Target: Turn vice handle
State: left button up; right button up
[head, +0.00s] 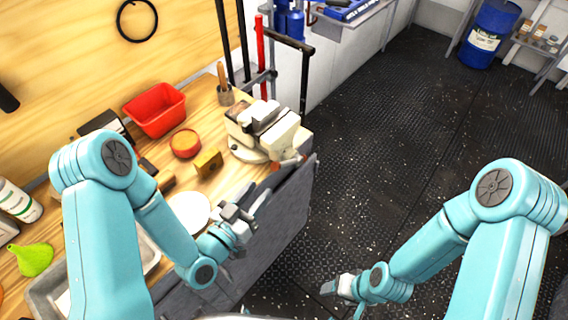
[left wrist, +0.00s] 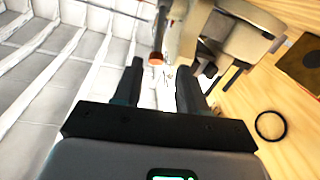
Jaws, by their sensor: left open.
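A beige and grey bench vice (head: 255,139) stands at the right end of the wooden workbench. An orange-red handle end (head: 277,166) shows low on its front. In the left wrist view the vice (left wrist: 243,40) is at the upper right, and the orange-red handle end (left wrist: 156,59) appears between and beyond my fingertips. My left gripper (head: 243,212) is open and empty, in front of the bench edge and below the vice. Its spread fingers also show in the left wrist view (left wrist: 161,68). My right gripper (head: 338,287) is low over the floor, far from the vice; its jaws are too small to read.
The bench holds a red bin (head: 155,110), an orange round tin (head: 185,143), a brass-coloured block (head: 208,162) and a white plate (head: 190,209). A wooden-handled tool in a cup (head: 225,92) stands behind the vice. The dark floor (head: 400,130) to the right is clear.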

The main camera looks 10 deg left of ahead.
aim_at(284, 162)
pick_arm(q)
jog(key=b+x, duration=0.1)
jog(key=x, duration=0.9)
jog(key=shift+w+d+r, duration=0.35)
jog(key=shift+w+d, duration=0.15)
jog(key=shift+w, duration=0.05)
jog(key=shift+w+d+f, duration=0.15)
jog(key=shift+w+f, duration=0.25)
jog(key=shift+w, duration=0.3)
jog(key=shift+s+r, duration=0.1)
jog(key=shift+s, duration=0.05)
jog(key=shift+s+r, duration=0.1)
jog(key=shift+s, duration=0.1)
jog(key=c, duration=0.3)
grip_shut()
pick_arm(e)
jog(key=f, duration=0.2)
jog(key=shift+s+d+f, duration=0.1)
jog(key=shift+s+f, duration=0.1)
jog(key=shift+f, duration=0.1)
